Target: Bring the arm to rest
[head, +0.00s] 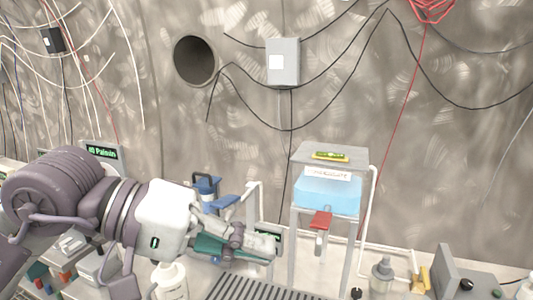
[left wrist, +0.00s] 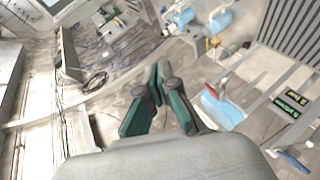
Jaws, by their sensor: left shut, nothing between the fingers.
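My left arm comes in from the left in the head view, with the left gripper (head: 268,249) stretched to the right above the counter. Its green-padded fingers are together with nothing between them. The left wrist view also shows the left gripper (left wrist: 160,78), its fingertips meeting. In the head view the gripper is left of and in front of a stand with a blue tank (head: 328,196). I cannot tell the exact gap. My right gripper is in neither view.
A red tap lever (head: 320,220) sticks out below the tank. A slatted grating (head: 262,290) lies below the gripper. A white bottle (head: 170,282) stands under the arm, and a pump bottle (head: 381,275) stands to the right. The wall (head: 450,150) carries loose cables.

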